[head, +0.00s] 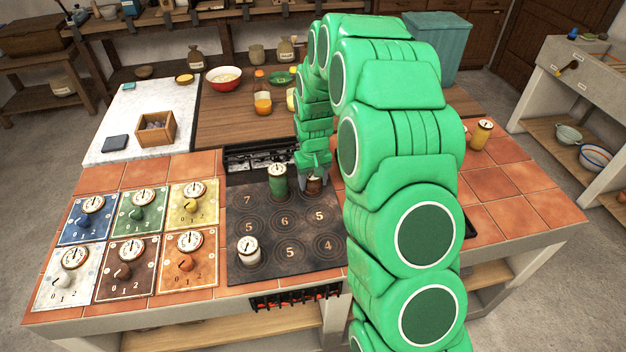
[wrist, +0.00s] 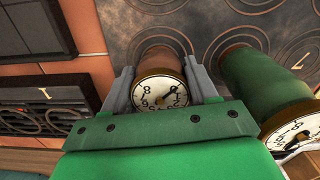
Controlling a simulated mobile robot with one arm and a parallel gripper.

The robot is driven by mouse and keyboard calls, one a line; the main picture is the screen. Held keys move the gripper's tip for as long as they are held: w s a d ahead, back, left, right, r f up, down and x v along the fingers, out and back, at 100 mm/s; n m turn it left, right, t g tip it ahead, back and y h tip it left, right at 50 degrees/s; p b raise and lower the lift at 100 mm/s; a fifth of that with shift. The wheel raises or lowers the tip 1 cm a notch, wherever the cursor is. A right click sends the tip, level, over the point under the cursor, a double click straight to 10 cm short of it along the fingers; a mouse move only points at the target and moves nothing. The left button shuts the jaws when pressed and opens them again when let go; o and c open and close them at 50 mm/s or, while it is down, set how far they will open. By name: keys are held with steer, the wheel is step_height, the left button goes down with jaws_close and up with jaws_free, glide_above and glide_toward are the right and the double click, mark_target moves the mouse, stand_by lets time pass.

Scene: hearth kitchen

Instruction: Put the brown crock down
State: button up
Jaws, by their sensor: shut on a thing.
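My gripper (head: 314,180) is shut on the brown crock (head: 313,186) at the back right of the dark hob plate (head: 262,262). In the wrist view the grey fingers stand on both sides of the brown crock (wrist: 158,82), whose white dial lid faces the camera. I cannot tell whether its base touches the plate. A green crock (head: 278,182) stands on the plate just left of it; it also shows in the wrist view (wrist: 252,88). A white crock (head: 248,250) stands at the plate's front left.
Several coloured dial panels (head: 138,215) lie left of the plate. A wooden box (head: 156,128) sits on the pale board behind them. A yellow crock (head: 481,134) stands on the tiles to the right. Numbered rings in the plate's middle and front right are clear.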

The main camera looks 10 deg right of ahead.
steer(key=shift+f, duration=0.25)
steer(key=o, duration=1.2)
steer(key=shift+o, duration=0.2)
step_height(320, 180, up, 11)
steer(key=shift+r, duration=0.15)
steer(key=s+r, duration=0.6)
steer(key=s, duration=0.4)
steer(key=s+r, duration=0.5)
steer(key=s, duration=0.4)
steer(key=s+d+r+m+g, duration=0.1)
steer(key=s+r, duration=0.1)
steer(key=s, duration=2.1)
steer(key=shift+s+m+g, duration=0.4)
